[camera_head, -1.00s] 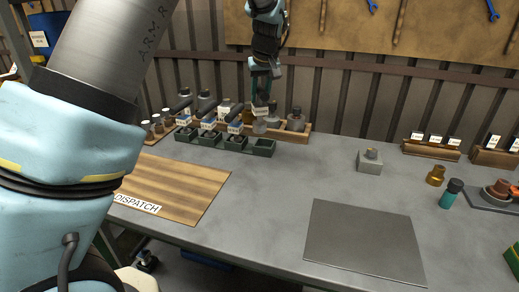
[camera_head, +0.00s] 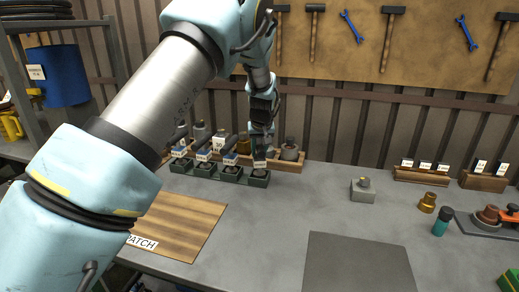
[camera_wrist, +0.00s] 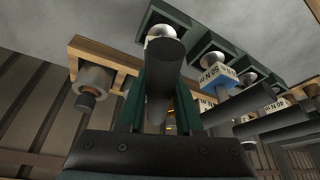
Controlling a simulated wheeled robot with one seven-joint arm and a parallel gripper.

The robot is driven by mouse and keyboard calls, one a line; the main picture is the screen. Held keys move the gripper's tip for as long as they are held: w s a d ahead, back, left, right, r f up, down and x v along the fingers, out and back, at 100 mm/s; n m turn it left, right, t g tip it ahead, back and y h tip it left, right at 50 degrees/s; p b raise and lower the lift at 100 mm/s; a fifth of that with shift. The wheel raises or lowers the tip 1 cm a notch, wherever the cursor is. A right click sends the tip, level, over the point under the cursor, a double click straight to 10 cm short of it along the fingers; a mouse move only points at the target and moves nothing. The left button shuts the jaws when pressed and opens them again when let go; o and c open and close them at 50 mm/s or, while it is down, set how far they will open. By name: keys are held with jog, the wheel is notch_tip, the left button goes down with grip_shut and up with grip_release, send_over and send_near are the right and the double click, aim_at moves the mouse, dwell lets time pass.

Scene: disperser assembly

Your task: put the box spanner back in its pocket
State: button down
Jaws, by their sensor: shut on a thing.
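My gripper (camera_head: 262,140) is shut on the box spanner, at the right end of the green rack (camera_head: 258,182). In the wrist view, the box spanner (camera_wrist: 166,55) is a dark cylinder between the two green fingers (camera_wrist: 165,80), with a silvery round end at the rack's end pocket. Its pale tag (camera_head: 260,163) shows just below the gripper in the head view. The spanner looks about upright over that pocket. I cannot tell whether its end is inside the pocket or just above it. Several similar tagged tools (camera_head: 204,155) stand in the other pockets, to the left.
A wooden rack (camera_head: 318,165) with grey and brass pieces stands close behind the green rack. A grey block (camera_head: 363,190) sits on the bench to the right. The grey mat (camera_head: 358,262) is bare. A wooden dispatch board (camera_head: 180,225) lies in front.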

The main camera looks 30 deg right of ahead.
jog(key=shift+f, duration=0.25)
jog(key=shift+f, duration=0.1)
jog(key=c, duration=0.6)
grip_release()
jog(key=shift+r, duration=0.3)
jog(key=b+v, duration=0.3)
jog(key=v, duration=0.8)
jog(key=shift+s+r, duration=0.25)
jog(key=shift+r, duration=0.05)
